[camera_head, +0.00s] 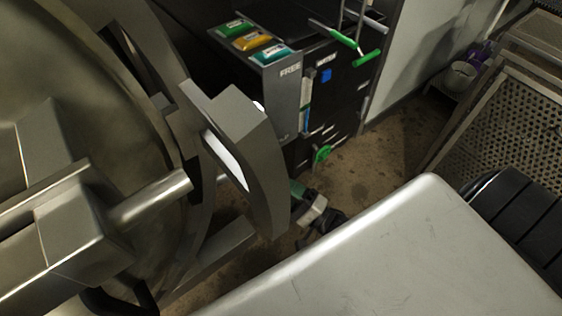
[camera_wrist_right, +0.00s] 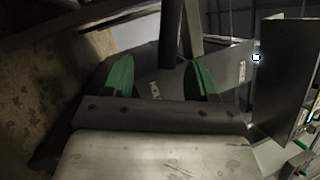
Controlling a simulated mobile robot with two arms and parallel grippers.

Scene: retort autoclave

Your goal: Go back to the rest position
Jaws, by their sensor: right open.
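My right gripper (camera_wrist_right: 160,82) shows in the right wrist view. Its two green fingers stand wide apart, with nothing held between them. Dark bars and a dark panel lie beyond the fingertips. My left gripper does not show.
The round metal autoclave door (camera_head: 85,130) with its thick locking bracket (camera_head: 262,150) fills the left. A control cabinet (camera_head: 283,90) with green, yellow and teal buttons stands behind, near green handles (camera_head: 366,58). A perforated metal crate (camera_head: 500,125) stands right. Bare floor (camera_head: 400,135) lies between.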

